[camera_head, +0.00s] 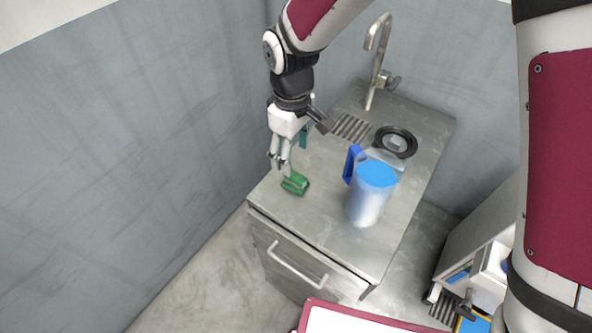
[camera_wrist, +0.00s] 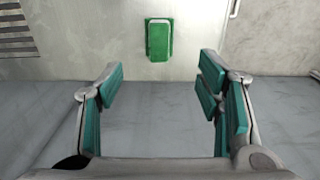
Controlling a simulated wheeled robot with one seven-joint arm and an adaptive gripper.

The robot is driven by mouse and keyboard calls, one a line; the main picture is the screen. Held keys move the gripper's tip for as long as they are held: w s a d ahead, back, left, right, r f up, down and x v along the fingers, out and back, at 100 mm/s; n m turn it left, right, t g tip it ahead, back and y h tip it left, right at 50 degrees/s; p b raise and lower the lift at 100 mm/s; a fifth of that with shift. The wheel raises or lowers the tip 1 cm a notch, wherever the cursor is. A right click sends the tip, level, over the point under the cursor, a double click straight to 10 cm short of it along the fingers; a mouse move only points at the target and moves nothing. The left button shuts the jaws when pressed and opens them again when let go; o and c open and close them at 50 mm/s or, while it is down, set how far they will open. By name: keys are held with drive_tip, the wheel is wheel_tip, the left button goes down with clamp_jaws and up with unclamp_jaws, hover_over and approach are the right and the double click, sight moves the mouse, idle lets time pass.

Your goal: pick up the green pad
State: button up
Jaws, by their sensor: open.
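The green pad (camera_head: 295,183) lies on the metal counter near its front left edge in the head view. In the wrist view the pad (camera_wrist: 159,39) shows at the top middle, beyond the fingertips. My gripper (camera_head: 281,165) hangs over the counter just above and to the left of the pad in the head view. In the wrist view my gripper (camera_wrist: 160,75) has its teal-lined fingers spread wide, with nothing between them. The pad's visible outline is clear of the fingers there.
A clear pitcher (camera_head: 370,195) with blue lid and handle stands right of the pad. Behind it are a dark round drain ring (camera_head: 396,142) and a faucet (camera_head: 377,65). The counter (camera_head: 320,215) is bare between pad and pitcher. A grey wall (camera_head: 150,130) rises close on the left.

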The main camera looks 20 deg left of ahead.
sight(295, 176)
drive_tip(key=f, duration=0.9)
drive_tip(key=shift+d+f, duration=0.2)
drive_tip(key=shift+d, duration=0.1)
drive_tip(key=c, duration=1.2)
